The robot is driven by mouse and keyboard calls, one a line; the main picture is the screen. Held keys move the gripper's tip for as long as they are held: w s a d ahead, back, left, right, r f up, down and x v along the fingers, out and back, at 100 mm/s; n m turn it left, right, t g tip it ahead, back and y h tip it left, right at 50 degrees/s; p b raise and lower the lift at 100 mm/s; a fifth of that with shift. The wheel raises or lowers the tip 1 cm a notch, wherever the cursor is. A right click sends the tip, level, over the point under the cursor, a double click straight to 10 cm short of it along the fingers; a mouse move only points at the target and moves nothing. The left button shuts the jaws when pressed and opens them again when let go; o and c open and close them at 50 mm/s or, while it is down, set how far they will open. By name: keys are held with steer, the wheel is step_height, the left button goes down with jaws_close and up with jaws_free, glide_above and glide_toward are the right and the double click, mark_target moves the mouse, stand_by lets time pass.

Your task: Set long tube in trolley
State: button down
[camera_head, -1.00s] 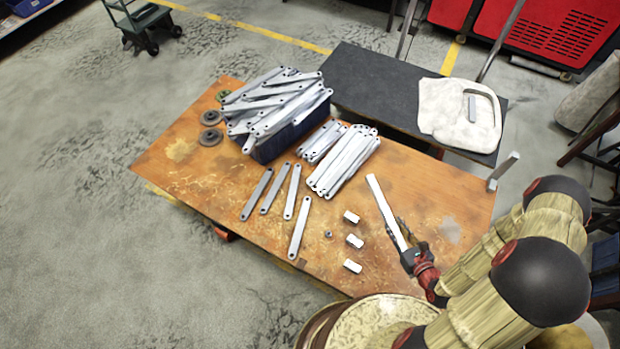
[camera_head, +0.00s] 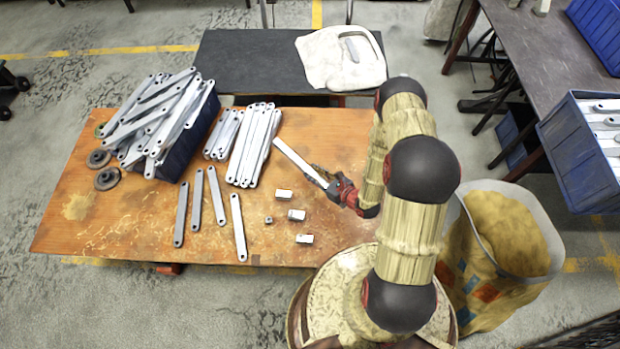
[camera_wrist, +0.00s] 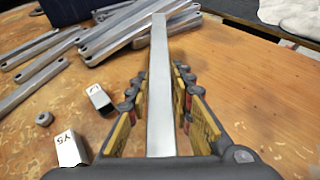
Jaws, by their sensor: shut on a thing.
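My gripper (camera_head: 330,182) is shut on a long, pale grey tube (camera_head: 298,160), holding it near one end above the right part of the wooden table. The tube points away toward the back left in the head view. In the wrist view the tube (camera_wrist: 160,100) runs straight forward between the two fingers (camera_wrist: 161,72); its held end is hidden near the palm. No whole trolley is in view; a dark wheeled piece (camera_head: 8,82) is cut off at the head view's left edge and may be part of one.
The wooden table (camera_head: 120,220) holds a dark blue crate (camera_head: 207,118) heaped with brackets, loose brackets, small blocks (camera_head: 297,215) and dark discs (camera_head: 107,179). A black table (camera_head: 250,60) stands behind. A sack (camera_head: 505,235) and a blue bin (camera_head: 565,150) are at the right.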

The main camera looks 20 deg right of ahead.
mark_target(311, 172)
steer(key=w+f+b, duration=0.1)
steer(key=w+f, duration=0.2)
steer(key=shift+f, duration=0.1)
step_height(311, 172, down, 4)
steer(key=shift+w+r+b, duration=0.1)
steer(key=shift+r+b, duration=0.15)
steer(key=shift+b, duration=0.6)
steer(key=c, duration=1.6)
jaws_free()
steer(key=shift+f, duration=0.1)
